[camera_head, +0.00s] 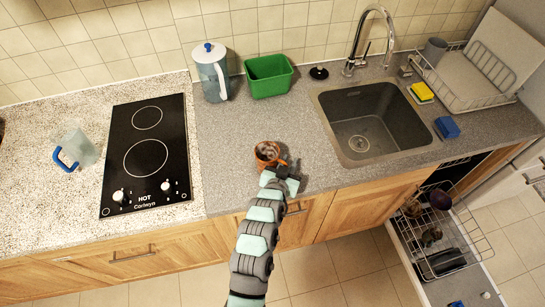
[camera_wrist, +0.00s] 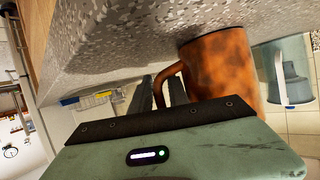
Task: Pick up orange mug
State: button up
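The orange mug (camera_head: 266,153) stands on the grey speckled counter near its front edge, right of the cooktop. Its mottled orange-brown body (camera_wrist: 228,68) and curved handle show large in the wrist view, beside my fingers. My gripper (camera_head: 283,170) is at the mug's handle side, reaching in from the front. In the wrist view my two dark fingers (camera_wrist: 161,90) stand apart with the handle between them. A gap shows between them, and I cannot tell whether either finger touches the handle. The fingertips are small and partly hidden in the head view.
A black cooktop (camera_head: 146,155) and a blue-handled clear jug (camera_head: 76,148) are left. A lidded pitcher (camera_head: 211,76) and green tub (camera_head: 268,76) stand behind. The sink (camera_head: 365,110), dish rack (camera_head: 470,95) and open dishwasher rack (camera_head: 440,235) are right. Counter around the mug is clear.

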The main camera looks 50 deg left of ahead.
jog(key=shift+s, duration=0.15)
grip_shut()
dwell(1.3)
